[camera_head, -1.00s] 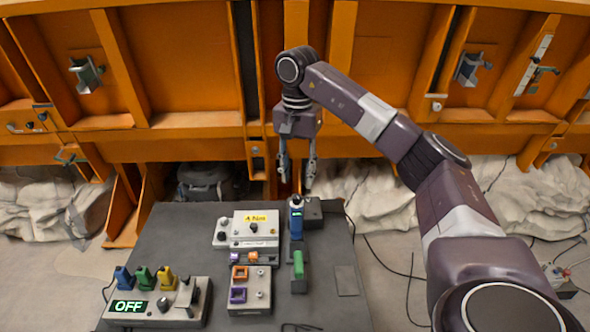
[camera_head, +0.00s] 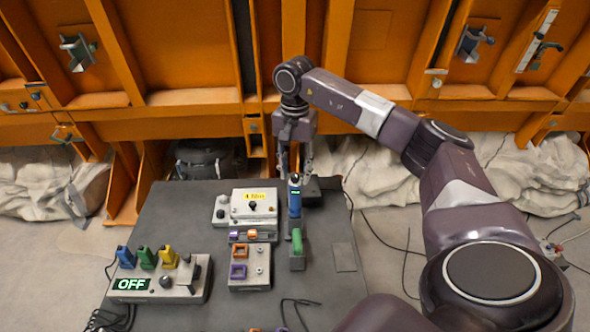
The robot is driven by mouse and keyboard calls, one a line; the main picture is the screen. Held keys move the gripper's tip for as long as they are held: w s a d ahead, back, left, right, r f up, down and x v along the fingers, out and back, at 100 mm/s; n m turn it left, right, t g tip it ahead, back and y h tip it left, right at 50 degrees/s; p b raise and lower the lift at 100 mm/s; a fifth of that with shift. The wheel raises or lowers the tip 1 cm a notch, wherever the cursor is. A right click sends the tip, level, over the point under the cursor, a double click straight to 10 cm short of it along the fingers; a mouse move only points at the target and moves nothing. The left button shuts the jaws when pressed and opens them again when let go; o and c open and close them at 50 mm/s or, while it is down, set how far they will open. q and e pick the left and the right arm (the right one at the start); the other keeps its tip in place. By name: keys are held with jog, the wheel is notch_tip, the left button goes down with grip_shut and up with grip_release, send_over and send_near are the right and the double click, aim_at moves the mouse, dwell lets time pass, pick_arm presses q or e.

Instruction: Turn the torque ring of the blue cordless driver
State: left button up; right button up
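The blue cordless driver (camera_head: 295,203) stands upright near the back right of the dark grey table (camera_head: 180,218). Its dark top end points up; the torque ring is too small to make out. My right gripper (camera_head: 296,172) points down at the driver's top, with its two fingers apart. The fingertips are partly hidden around and behind the driver's top, and I cannot tell whether they touch it. My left gripper is not in view.
A green-handled block (camera_head: 297,243) stands just in front of the driver. Left of it are a white box with a yellow label (camera_head: 228,212), a panel with purple and orange frames (camera_head: 250,279), and a control box reading OFF (camera_head: 185,290). A cable (camera_head: 298,304) lies in front.

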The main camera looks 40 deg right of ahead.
grip_shut()
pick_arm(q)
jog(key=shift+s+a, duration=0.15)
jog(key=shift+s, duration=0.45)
pick_arm(e)
jog(key=shift+m, duration=0.3)
jog(key=m+p, duration=0.1)
jog(key=m, duration=0.2)
jog(key=shift+m, duration=0.4)
jog(key=m, duration=0.4)
jog(key=m+p, duration=0.1)
jog(key=m, duration=0.4)
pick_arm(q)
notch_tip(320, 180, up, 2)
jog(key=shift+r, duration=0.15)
pick_arm(e)
jog(key=m, duration=0.4)
jog(key=shift+m, duration=0.4)
